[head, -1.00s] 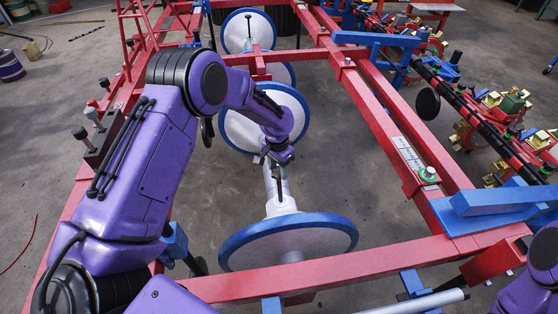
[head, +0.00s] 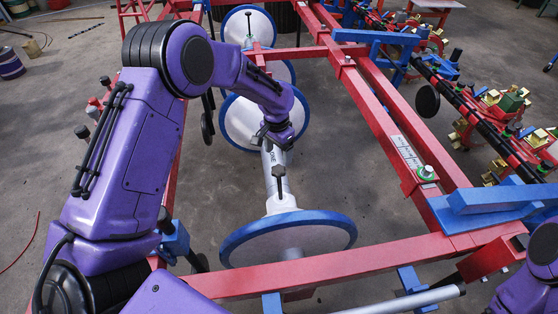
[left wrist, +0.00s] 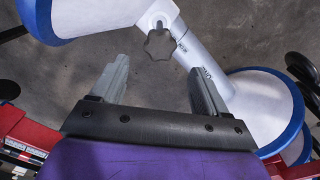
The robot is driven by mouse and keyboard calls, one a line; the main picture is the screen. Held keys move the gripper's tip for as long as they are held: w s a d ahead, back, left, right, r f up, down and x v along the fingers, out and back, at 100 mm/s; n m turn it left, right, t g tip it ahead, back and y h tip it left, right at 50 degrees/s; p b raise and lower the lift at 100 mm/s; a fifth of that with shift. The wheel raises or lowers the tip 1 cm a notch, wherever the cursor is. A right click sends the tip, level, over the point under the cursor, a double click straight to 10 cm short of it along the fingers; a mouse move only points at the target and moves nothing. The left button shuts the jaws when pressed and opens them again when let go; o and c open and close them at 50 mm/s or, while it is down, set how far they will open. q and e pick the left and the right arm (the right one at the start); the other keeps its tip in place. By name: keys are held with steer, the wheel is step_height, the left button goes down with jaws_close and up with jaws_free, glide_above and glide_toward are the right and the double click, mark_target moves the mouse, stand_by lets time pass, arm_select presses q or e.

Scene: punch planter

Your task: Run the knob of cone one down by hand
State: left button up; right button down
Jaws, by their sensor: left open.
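Cone one is a white cone with a blue-rimmed disc (head: 290,236) in the head view. Its pale tube, lettered "ONE", runs back from the disc. A dark lobed knob (head: 279,171) on a thin stem stands up from the tube. The left wrist view shows the same knob (left wrist: 159,44) beyond and between the fingertips, apart from both. My left gripper (head: 272,136) hangs over the tube, behind the knob in the head view. Its two grey fingers (left wrist: 160,80) are spread with nothing between them. My right gripper is out of the head view.
Red frame beams (head: 330,269) surround the cones on both sides and in front. More blue-rimmed discs (head: 247,26) stand behind. Blue beams (head: 490,198) and a machine row (head: 500,105) lie to the right. Bare floor shows between the tube and the right beam.

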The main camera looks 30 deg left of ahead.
arm_select(q)
steer(key=shift+a+r, duration=0.1)
steer(key=shift+r, duration=1.8)
step_height(320, 180, up, 10)
steer(key=p, duration=0.2)
steer(key=shift+a+r, duration=0.2)
steer(key=shift+r, duration=0.05)
